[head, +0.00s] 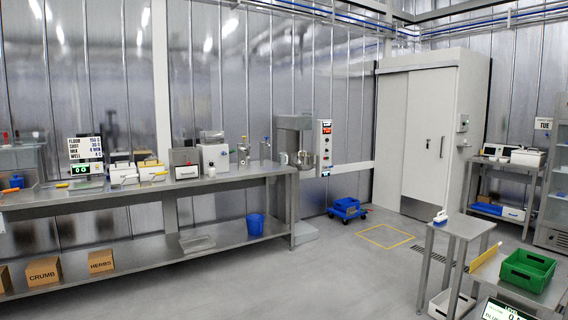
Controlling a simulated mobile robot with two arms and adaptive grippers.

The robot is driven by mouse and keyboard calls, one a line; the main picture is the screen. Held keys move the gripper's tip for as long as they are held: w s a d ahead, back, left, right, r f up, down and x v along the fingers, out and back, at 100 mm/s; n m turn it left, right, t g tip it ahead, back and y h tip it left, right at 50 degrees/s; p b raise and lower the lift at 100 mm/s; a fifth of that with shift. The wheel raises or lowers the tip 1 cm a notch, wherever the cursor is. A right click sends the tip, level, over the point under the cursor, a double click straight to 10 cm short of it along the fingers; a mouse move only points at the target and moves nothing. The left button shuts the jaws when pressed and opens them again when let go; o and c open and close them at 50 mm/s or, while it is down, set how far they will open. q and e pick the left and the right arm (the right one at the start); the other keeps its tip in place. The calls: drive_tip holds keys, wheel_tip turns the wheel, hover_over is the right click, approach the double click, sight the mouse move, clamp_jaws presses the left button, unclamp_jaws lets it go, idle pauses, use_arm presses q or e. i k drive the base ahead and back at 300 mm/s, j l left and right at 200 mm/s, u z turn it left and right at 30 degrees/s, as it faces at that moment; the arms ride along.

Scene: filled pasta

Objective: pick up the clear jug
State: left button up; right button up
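A small pale, see-through shape that looks like the clear jug (283,159) stands at the right end of the long steel table (225,177), close to the mixer. It is too small to make out its handle or whether anything is in it. Neither of my grippers is in view.
The mixer (295,125) stands just behind the table's right end. Metal dispensers (244,151) and a grey machine (213,155) stand to the left. A blue bucket (255,224) is on the lower shelf. A green crate (527,268) sits on the right-hand bench. The middle floor is clear.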

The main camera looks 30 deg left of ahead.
sight(283, 157)
drive_tip(key=i+j+u, duration=0.95)
drive_tip(key=i+u, duration=0.55)
drive_tip(key=i, duration=0.2)
drive_tip(key=i+l+u, duration=0.25)
drive_tip(key=i, duration=1.55)
drive_tip(key=i+z, duration=0.3)
drive_tip(key=i, duration=0.15)
drive_tip(key=i+j+z, duration=0.1)
drive_tip(key=i+z, duration=0.15)
drive_tip(key=i, duration=0.2)
drive_tip(key=i+j+z, duration=0.55)
drive_tip(key=i, duration=0.25)
drive_tip(key=i+l, duration=0.05)
